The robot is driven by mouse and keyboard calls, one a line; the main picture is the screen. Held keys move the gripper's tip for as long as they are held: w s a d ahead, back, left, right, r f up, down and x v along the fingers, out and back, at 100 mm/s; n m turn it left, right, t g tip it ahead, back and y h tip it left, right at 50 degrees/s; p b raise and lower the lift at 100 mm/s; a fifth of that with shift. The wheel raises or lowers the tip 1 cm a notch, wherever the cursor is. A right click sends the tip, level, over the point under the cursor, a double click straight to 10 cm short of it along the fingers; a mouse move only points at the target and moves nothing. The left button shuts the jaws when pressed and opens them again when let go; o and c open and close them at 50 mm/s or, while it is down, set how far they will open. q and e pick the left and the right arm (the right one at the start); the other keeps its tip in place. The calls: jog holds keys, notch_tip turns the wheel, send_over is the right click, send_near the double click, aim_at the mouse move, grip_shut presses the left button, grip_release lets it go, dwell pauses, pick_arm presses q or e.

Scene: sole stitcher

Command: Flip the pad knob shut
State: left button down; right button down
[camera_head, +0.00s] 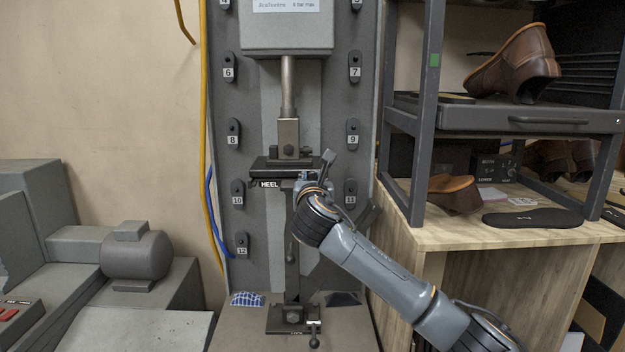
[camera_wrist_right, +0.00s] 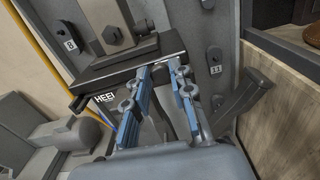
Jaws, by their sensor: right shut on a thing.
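The pad marked HEEL (camera_head: 268,184) is a dark plate under a metal block on the upright column, and it also shows in the wrist view (camera_wrist_right: 104,98). My right gripper (camera_head: 308,183) is at this pad's right end, reaching in from the lower right. In the wrist view its two blue fingers (camera_wrist_right: 158,92) are close together on a small grey part at the pad's edge. My left gripper is not in view.
A lower pad (camera_head: 284,324) with a small hanging knob (camera_head: 314,338) sits below. A dark lever (camera_head: 366,216) stands right of my gripper. The shelf post (camera_head: 428,110) and wooden bench (camera_head: 470,232) with shoes close off the right. A grey motor (camera_head: 140,256) is at left.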

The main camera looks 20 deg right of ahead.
jog(key=shift+m, duration=0.3)
jog(key=m+p, duration=0.1)
jog(key=m, duration=0.2)
jog(key=shift+p, duration=0.3)
jog(key=m, duration=0.4)
jog(key=shift+m+p, duration=0.3)
jog(key=shift+p, duration=0.05)
jog(key=m, duration=0.4)
jog(key=shift+f+m, duration=0.15)
jog(key=shift+m, duration=0.15)
jog(key=m, duration=0.4)
jog(key=shift+m, duration=0.4)
